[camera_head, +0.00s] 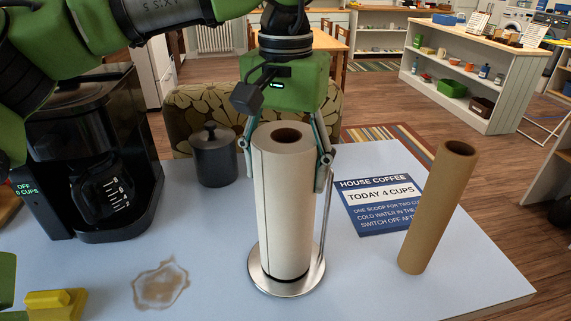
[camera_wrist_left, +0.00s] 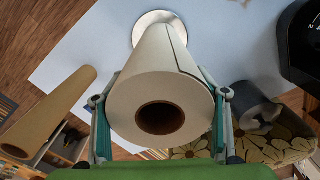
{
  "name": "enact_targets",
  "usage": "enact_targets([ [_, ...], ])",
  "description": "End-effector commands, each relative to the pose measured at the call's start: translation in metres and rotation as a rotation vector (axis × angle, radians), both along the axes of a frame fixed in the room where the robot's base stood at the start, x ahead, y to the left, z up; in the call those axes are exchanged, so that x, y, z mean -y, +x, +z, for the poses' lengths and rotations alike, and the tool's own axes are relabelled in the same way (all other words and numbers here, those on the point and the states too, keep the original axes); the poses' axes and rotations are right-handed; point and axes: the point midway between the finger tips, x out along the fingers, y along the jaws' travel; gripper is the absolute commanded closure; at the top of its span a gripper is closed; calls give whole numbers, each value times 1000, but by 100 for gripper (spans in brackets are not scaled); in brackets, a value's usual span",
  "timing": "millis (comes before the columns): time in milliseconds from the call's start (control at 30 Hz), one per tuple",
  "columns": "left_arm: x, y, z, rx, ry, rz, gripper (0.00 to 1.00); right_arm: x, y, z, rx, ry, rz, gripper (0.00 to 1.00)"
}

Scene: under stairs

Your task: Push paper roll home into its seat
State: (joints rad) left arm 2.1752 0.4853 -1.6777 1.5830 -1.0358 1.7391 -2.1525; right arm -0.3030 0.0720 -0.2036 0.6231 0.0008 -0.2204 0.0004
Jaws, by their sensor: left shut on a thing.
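A white paper roll (camera_head: 284,210) stands upright over a round metal holder (camera_head: 262,281) with a thin side rod. A dark line shows at the roll's lower edge, just above the holder's base; I cannot tell whether the roll touches the base. My left gripper (camera_head: 285,165) comes from above and is shut on the roll near its top, one finger on each side. In the left wrist view the roll (camera_wrist_left: 160,90) sits between the two fingers, its brown core facing the camera. The holder's base (camera_wrist_left: 158,20) shows beyond it. My right gripper is not clearly visible.
A bare cardboard tube (camera_head: 438,208) stands tilted at the right, beside a blue coffee sign (camera_head: 380,204). A black coffee maker (camera_head: 90,160) and a dark canister (camera_head: 214,156) stand at left. A brown stain (camera_head: 160,286) and a yellow object (camera_head: 55,304) are at front left.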

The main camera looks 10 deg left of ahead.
Motion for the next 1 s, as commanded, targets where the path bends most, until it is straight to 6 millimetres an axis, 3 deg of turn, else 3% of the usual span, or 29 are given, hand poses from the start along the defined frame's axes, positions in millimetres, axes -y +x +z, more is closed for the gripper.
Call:
enact_targets([
  [400,0,0,-4,0,-1,0,72,-1,0,-3,0,1,0,60],
  [433,0,0,-4,0,-1,0,29,-1,0,-3,0,1,0,60],
  [500,0,0,-4,0,-1,0,14,-1,0,-3,0,1,0,60],
  [767,0,0,-4,0,-1,0,14,-1,0,-3,0,1,-1,60],
  [800,0,0,-5,-1,0,0,4,-1,0,-3,0,1,-1,60],
  [833,0,0,-5,-1,0,0,0,-1,0,-3,0,1,-1,60],
  [1000,0,0,-5,-1,0,0,0,-1,0,-3,0,0,-1,60],
])
